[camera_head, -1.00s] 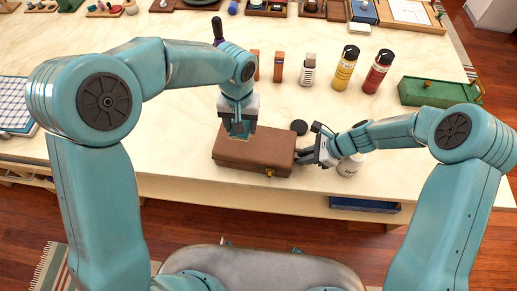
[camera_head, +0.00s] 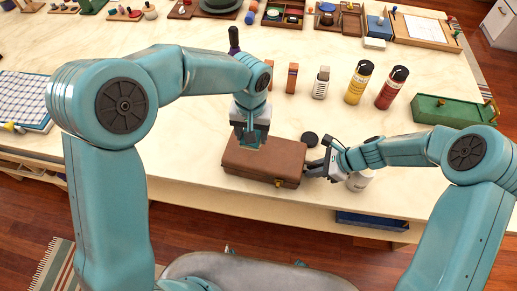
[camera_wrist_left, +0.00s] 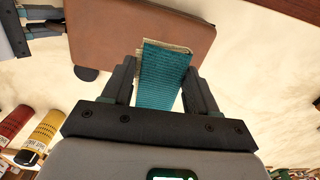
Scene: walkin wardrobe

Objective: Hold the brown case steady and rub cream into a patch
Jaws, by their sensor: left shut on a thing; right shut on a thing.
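The brown case (camera_head: 275,158) lies closed near the table's front edge, its brass clasp facing me. My left gripper (camera_head: 250,140) points down over the top of the case. In the left wrist view it is shut on a teal cloth or pad (camera_wrist_left: 164,72) with a pale edge, which lies over the brown case (camera_wrist_left: 115,32); I cannot tell whether it touches. My right gripper (camera_head: 312,172) is shut on the right end of the case. A white jar (camera_head: 360,182) stands behind my right wrist, partly hidden. No treated patch can be made out.
A black round lid (camera_head: 309,139) lies just behind the case. Behind stand a yellow bottle (camera_head: 357,84), a red bottle (camera_head: 391,88) and a small grey-topped bottle (camera_head: 321,84). A green box (camera_head: 448,108) is at the right.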

